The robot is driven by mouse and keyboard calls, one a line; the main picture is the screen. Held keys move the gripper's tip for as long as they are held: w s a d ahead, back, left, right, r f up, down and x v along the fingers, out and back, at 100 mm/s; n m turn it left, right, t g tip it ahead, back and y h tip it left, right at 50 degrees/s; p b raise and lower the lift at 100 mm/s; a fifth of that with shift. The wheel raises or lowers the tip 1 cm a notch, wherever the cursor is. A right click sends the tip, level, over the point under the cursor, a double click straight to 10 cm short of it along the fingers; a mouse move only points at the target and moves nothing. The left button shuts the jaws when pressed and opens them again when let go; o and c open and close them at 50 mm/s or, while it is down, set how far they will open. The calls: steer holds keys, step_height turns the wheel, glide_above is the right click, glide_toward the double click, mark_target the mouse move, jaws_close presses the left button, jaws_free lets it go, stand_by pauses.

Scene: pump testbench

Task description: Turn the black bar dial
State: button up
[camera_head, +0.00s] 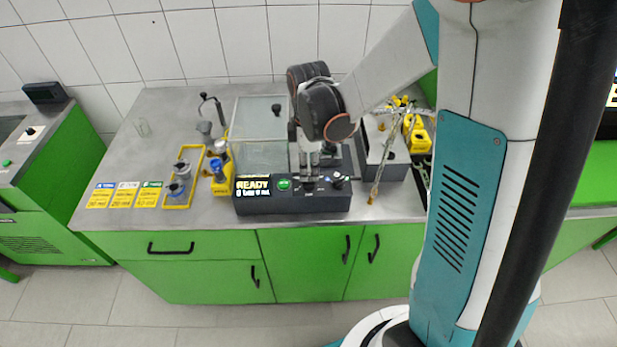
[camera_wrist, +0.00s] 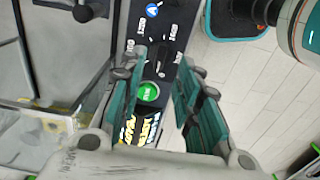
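The dark control box (camera_head: 290,205) stands at the front of the bench in the head view. My gripper (camera_wrist: 165,70) is open, its teal fingers spread to either side of the dial. The dial appears between the fingertips, with visible gaps; I cannot tell the exact height above it. In the head view my gripper (camera_head: 310,172) points down at the box and largely hides the dial.
A green button (camera_wrist: 148,92) and a lit READY display (camera_head: 253,187) share the panel with a blue-marked knob (camera_wrist: 152,11). A clear enclosure (camera_head: 258,135) stands behind the box. Yellow-based items (camera_head: 182,182) are at left; a grey box (camera_head: 385,165) is at right.

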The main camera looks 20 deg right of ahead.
mark_target(309, 181)
steer(key=shift+f+b, duration=0.35)
steer(key=shift+f, duration=1.95)
jaws_close()
